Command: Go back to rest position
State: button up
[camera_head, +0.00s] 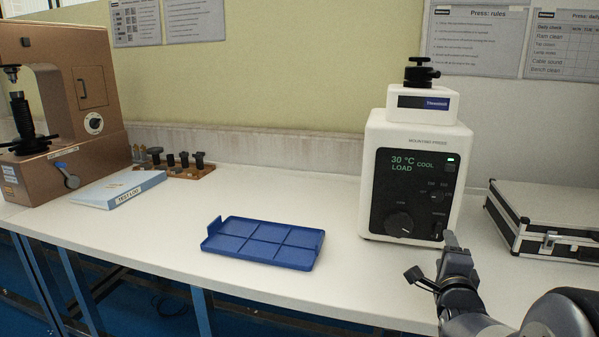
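My gripper (432,262) is at the lower right, above the front part of the white bench (330,225) and in front of the mounting press. Its two fingers are spread apart, with nothing between them. My arm reaches in from the lower right corner. The white mounting press (376,150) stands on the bench behind my gripper. Its dark panel reads 30 °C, COOL, LOAD, with a green light lit. One finger overlaps the lower right of the press in the picture; I see no clear contact.
An empty blue compartment tray (263,243) lies mid-bench. A silver case (548,218) stands right of the press. At left are a brown hardness tester (98,78), a blue-and-white binder (118,189) and a wooden block with dark parts (190,172). Bench between tray and press is clear.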

aim_at(439, 229)
jog(key=v, duration=0.3)
jog(key=shift+s+a, duration=0.1)
jog(key=shift+s, duration=0.1)
jog(key=b+x, duration=0.1)
jog(key=x, duration=1)
jog(key=shift+f, duration=0.15)
jog(key=shift+w, duration=0.15)
jog(key=shift+r+n+p, duration=0.25)
jog(key=shift+n+p, duration=0.4)
jog(key=shift+n, duration=0.35)
jog(key=n+p, duration=0.2)
jog(key=n, duration=0.2)
jog(key=shift+r+p, duration=0.1)
jog(key=shift+p, duration=0.25)
jog(key=n+p, duration=0.5)
jog(key=n, duration=0.1)
jog(key=shift+r, duration=0.1)
jog(key=v, duration=0.8)
jog(key=shift+a+b, duration=0.1)
jog(key=shift+b, duration=0.2)
jog(key=shift+s, duration=0.2)
